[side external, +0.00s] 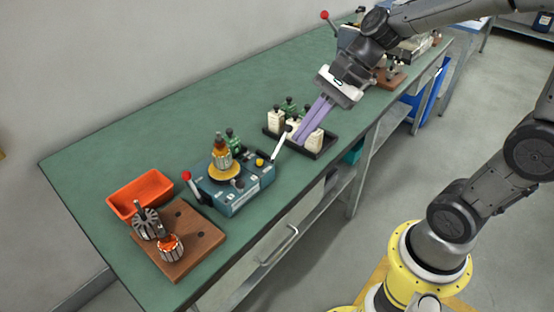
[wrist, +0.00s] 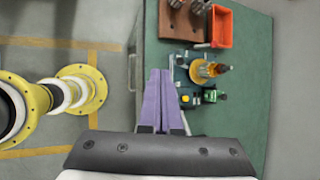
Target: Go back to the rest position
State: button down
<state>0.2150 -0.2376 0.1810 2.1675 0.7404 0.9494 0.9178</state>
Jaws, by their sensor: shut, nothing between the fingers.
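My gripper (side external: 300,138) has long purple fingers that are shut and empty. I cannot tell whether the fingers touch anything there. In the wrist view the closed fingers (wrist: 160,72) point up the picture, along the bench edge, with nothing between them. The blue winding machine (side external: 240,192) stands left of the fingertips and bears an armature (side external: 221,150) with an orange winding.
A brown wooden block (side external: 190,258) with armatures and an orange bin (side external: 140,190) are on the left of the green bench (side external: 120,160). A white lever (side external: 281,142) and a red-knobbed lever (side external: 186,176) stick up from the machine. The bench's back middle is clear.

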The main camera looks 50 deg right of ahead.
jog(key=s+d+n+t+h, duration=0.1)
jog(key=s+d+n+h, duration=0.2)
jog(key=s+n, duration=0.3)
jog(key=s+d+r+n+t+h, duration=0.1)
jog(key=s+d+n+h, duration=0.2)
jog(key=s+n, duration=0.4)
jog(key=n, duration=0.4)
jog(key=shift+s+n, duration=0.3)
jog(key=shift+n, duration=0.1)
